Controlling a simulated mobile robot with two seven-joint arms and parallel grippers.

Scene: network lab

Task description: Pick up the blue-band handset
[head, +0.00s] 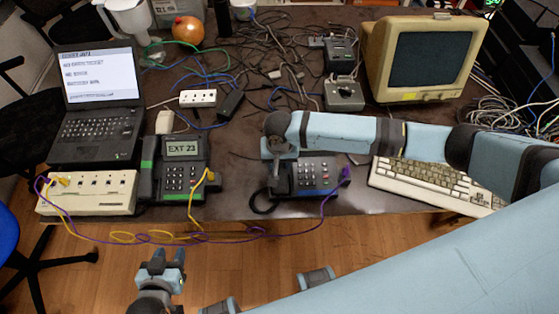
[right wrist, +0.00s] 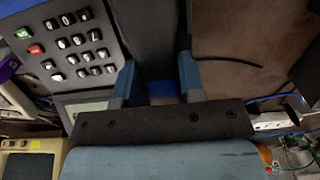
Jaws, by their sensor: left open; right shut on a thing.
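The blue-trimmed desk phone (head: 318,178) sits at the table's front edge in the head view. Its keypad (right wrist: 78,42) fills the upper left of the right wrist view. My right gripper (head: 280,160) is over the phone's left side, shut on the black blue-band handset (right wrist: 150,35). A strip of the blue band shows between its fingers in the right wrist view. My right gripper and wrist hide much of the handset in the head view, and I cannot tell whether it is clear of its cradle. My left gripper (head: 172,257) is open and empty, in front of the table.
A green-trimmed phone (head: 183,168) reading EXT 23 stands to the left, beside a beige switch box (head: 88,195) and a laptop (head: 98,90). A keyboard (head: 435,182) and an old monitor (head: 425,60) are at right. Yellow and purple cables hang along the front edge.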

